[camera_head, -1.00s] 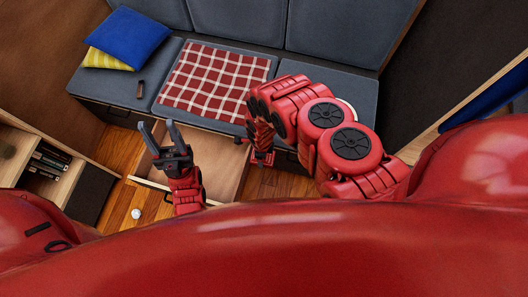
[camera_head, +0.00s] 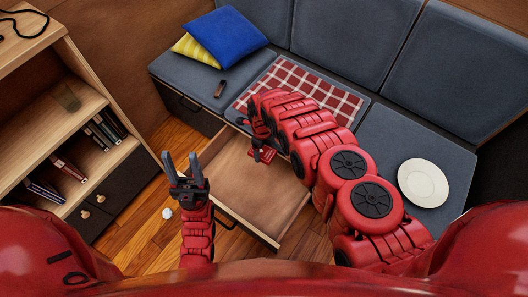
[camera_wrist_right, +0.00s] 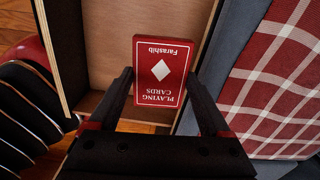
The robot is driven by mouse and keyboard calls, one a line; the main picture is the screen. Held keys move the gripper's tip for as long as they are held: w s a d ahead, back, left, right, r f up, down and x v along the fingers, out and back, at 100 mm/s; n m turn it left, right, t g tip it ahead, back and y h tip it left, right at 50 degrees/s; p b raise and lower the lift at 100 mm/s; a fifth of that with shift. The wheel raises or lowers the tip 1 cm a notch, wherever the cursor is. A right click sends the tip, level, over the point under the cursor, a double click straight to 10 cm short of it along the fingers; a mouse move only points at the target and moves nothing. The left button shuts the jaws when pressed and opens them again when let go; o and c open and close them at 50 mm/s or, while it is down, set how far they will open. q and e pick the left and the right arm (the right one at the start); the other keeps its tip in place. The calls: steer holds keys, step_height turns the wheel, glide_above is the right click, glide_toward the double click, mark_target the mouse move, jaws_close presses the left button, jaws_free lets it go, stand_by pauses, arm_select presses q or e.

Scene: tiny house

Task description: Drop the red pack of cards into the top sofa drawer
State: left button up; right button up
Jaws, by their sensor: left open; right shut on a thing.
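The red pack of cards (camera_wrist_right: 162,72), marked "PLAYING CARDS" with a white diamond, is held between the fingers of my right gripper (camera_wrist_right: 160,95). In the head view the pack (camera_head: 263,154) shows as a small red shape below the right gripper, over the far part of the open sofa drawer (camera_head: 265,195). The drawer is pulled out, and its wooden floor looks empty where visible; my right arm hides part of it. In the wrist view the drawer (camera_wrist_right: 105,45) lies below the pack. My left gripper (camera_head: 182,165) is open and empty, left of the drawer.
The grey sofa (camera_head: 375,130) has a red checked blanket (camera_head: 345,105), a blue pillow (camera_head: 226,38), a yellow striped pillow (camera_head: 195,50), a small brown object (camera_head: 220,88) and a white plate (camera_head: 423,182). A wooden shelf (camera_head: 50,110) with books stands left. A white round object (camera_head: 167,213) lies on the floor.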

step_height(320, 180, down, 5)
steer(key=b, duration=0.4)
steer(key=o, duration=1.2)
steer(key=shift+o, duration=0.2)
step_height(320, 180, up, 18)
steer(key=f+p, duration=0.1)
steer(key=p, duration=1.3)
glide_above(263, 156)
steer(key=w, duration=0.2)
steer(key=shift+r, duration=0.25)
